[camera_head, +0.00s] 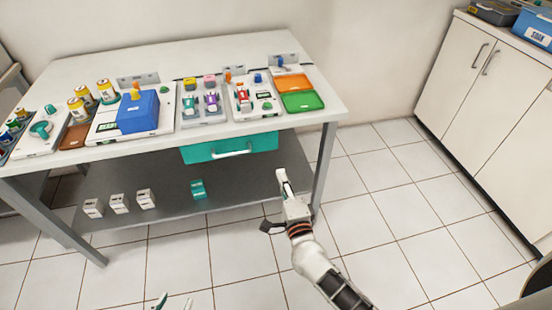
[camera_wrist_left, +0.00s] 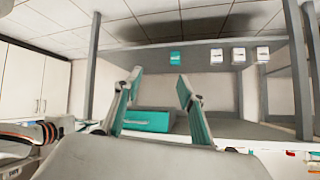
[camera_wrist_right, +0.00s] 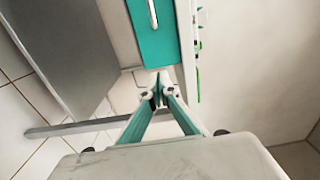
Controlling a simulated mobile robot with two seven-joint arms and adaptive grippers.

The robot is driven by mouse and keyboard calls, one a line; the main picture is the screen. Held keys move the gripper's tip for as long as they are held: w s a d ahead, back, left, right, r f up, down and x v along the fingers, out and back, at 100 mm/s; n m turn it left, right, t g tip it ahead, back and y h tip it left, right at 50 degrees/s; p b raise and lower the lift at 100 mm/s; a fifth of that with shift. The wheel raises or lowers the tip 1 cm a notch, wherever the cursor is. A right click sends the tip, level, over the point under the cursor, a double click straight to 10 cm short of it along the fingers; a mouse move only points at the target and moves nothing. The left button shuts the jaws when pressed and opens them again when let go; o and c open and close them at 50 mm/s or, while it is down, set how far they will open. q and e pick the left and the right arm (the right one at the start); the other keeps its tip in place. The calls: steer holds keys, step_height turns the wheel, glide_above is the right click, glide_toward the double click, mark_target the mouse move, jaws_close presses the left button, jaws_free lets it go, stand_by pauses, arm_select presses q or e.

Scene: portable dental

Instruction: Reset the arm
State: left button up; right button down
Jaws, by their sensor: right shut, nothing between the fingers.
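My right gripper (camera_head: 282,178) is in front of the table's right part, beside the lower shelf's right end. In the right wrist view its green fingers (camera_wrist_right: 157,88) come together at the tips, shut with nothing between them. My left gripper (camera_head: 174,301) shows only its fingertips at the bottom edge of the head view, apart from the table. In the left wrist view its fingers (camera_wrist_left: 160,82) are spread wide with nothing between them. My left arm is out of the head view.
The white table (camera_head: 220,52) carries trays, jars and a blue box (camera_head: 138,112). A teal drawer (camera_head: 230,147) hangs under its top. Its grey lower shelf (camera_head: 170,190) holds small white boxes and a teal one (camera_head: 198,189). A white cabinet (camera_head: 488,110) stands right; tiled floor between is clear.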

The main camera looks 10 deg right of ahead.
arm_select(q)
steer(key=r+p, duration=0.2)
steer(key=d+r+p, duration=0.1)
steer(key=p, duration=0.1)
steer(key=shift+s, duration=0.25)
arm_select(e)
steer(key=s+d+f+n+g, duration=0.2)
steer(key=s+f+n, duration=0.1)
steer(key=s+n, duration=0.4)
steer(key=s+d+f+n+g+y, duration=0.1)
steer(key=s+d+f+n+g, duration=0.1)
steer(key=s+n, duration=0.5)
steer(key=s+d+f+n+g+y, duration=0.1)
steer(key=s+d+f+n+g, duration=0.2)
steer(key=s+n, duration=0.5)
steer(key=s+f, duration=0.1)
steer(key=s, duration=0.4)
arm_select(q)
steer(key=shift+w+r, duration=0.15)
steer(key=shift+r, duration=0.05)
arm_select(e)
steer(key=shift+f, duration=0.1)
arm_select(q)
steer(key=shift+f, duration=0.15)
